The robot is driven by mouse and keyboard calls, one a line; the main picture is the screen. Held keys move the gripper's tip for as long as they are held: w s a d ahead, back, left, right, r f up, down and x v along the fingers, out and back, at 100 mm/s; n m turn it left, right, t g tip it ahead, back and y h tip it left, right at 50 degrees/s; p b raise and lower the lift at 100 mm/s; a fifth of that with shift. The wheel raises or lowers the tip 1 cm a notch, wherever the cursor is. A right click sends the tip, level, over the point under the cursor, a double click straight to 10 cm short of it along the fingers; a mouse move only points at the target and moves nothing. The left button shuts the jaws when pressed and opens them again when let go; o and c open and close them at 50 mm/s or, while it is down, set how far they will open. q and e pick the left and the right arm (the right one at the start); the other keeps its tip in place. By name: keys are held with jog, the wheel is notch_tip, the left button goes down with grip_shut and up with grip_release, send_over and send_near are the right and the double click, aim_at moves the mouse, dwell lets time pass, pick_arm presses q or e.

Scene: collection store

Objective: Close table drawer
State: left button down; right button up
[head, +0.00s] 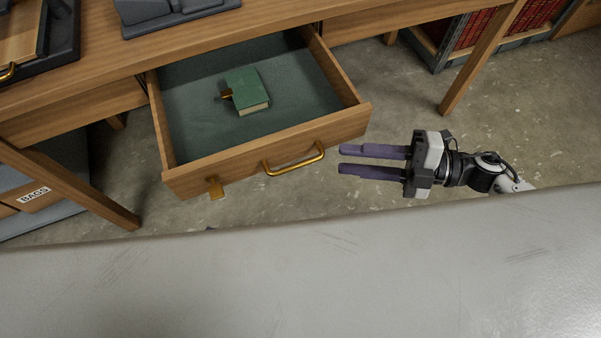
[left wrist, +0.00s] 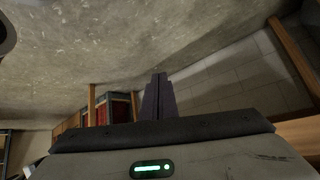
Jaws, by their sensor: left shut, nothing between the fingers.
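The wooden table (head: 225,38) stands at the back in the head view. Its drawer (head: 278,148) is pulled far out, with a brass handle (head: 293,161) on its front and a brass tag or key (head: 216,188) at the front's left. A small green book (head: 246,91) lies inside on the green lining. My right gripper (head: 341,159) is just right of and in front of the drawer front, pointing left, its two purple fingers apart and empty. My left gripper (left wrist: 158,78) shows only in the left wrist view, fingers together with nothing between them; the drawer is not seen there.
A box labelled "BAGS" (head: 33,195) is under the table at left. A crate of red books (head: 484,29) stands on the floor at upper right. Table legs flank the drawer. A grey surface (head: 300,275) fills the foreground. Bare floor (head: 400,95) lies right of the drawer.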

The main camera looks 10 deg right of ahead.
aim_at(304, 161)
pick_arm(q)
jog(key=n, duration=0.1)
jog(key=d+b, duration=0.1)
jog(key=d+n+h, duration=0.1)
jog(key=shift+w+d+r+n+t+b, duration=0.2)
jog(key=shift+d+r+n+t+b, duration=0.1)
jog(key=shift+t+b, duration=0.1)
pick_arm(e)
jog(key=a+n+g, duration=0.1)
jog(key=a, duration=0.2)
jog(key=a+n+g, duration=0.1)
jog(key=a, duration=0.2)
jog(key=a+n+y, duration=0.1)
jog(key=a+n, duration=0.1)
jog(key=a, duration=0.2)
jog(key=shift+w+g, duration=0.35)
jog(key=shift+g, duration=0.05)
grip_shut()
pick_arm(q)
jog(key=shift+f, duration=0.1)
pick_arm(e)
jog(key=shift+d, duration=0.1)
